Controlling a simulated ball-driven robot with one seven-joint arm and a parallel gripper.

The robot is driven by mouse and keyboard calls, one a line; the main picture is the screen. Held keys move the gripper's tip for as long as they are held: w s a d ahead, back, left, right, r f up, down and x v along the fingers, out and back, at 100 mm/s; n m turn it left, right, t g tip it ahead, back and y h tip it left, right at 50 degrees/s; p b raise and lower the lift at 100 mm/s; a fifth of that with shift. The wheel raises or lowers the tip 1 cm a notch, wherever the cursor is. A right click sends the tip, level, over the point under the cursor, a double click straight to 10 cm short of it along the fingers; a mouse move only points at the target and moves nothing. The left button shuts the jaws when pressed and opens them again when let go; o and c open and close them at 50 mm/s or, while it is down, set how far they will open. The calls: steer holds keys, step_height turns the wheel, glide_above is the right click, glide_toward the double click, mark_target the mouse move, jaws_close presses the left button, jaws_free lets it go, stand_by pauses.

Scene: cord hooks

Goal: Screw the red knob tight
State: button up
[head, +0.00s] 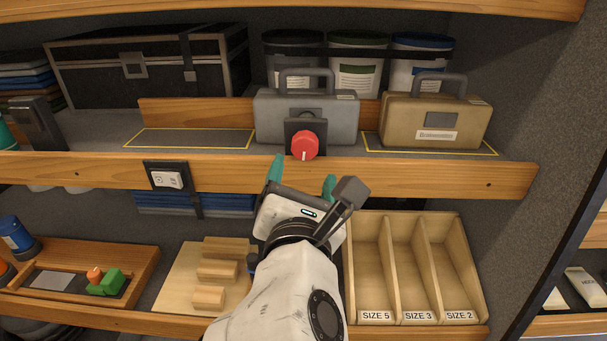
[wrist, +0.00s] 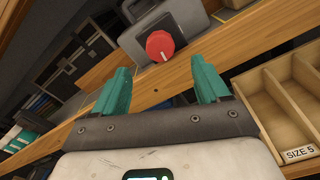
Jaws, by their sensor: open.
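The red knob (head: 305,145) has a white mark on its face and sits on a dark mount at the front of the grey case (head: 333,112). The case stands on the upper shelf. In the wrist view the knob (wrist: 160,46) shows ahead of my gripper, between and beyond the fingers. My gripper (head: 302,178) has two teal fingers, spread apart and empty. It is below and in front of the knob, near the shelf's front edge, and does not touch the knob. The wrist view also shows the open fingers (wrist: 158,82).
A tan case (head: 437,120) stands right of the grey case. Left of it is a bare yellow-outlined area (head: 190,138). The wooden shelf edge (head: 430,178) runs below the knob. A divided wooden tray (head: 383,225) and a stepped wooden block (head: 180,285) lie on the lower shelf.

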mark_target(304, 149)
steer(key=w+n+p, duration=0.4)
steer(key=w+p, duration=0.1)
steer(key=w+n+p, duration=0.4)
steer(key=w+n, duration=0.1)
steer(key=shift+d+f+y+p, duration=0.15)
steer(key=shift+y+p, duration=0.15)
steer(key=shift+p, duration=0.05)
stand_by(0.5)
steer(key=c, duration=1)
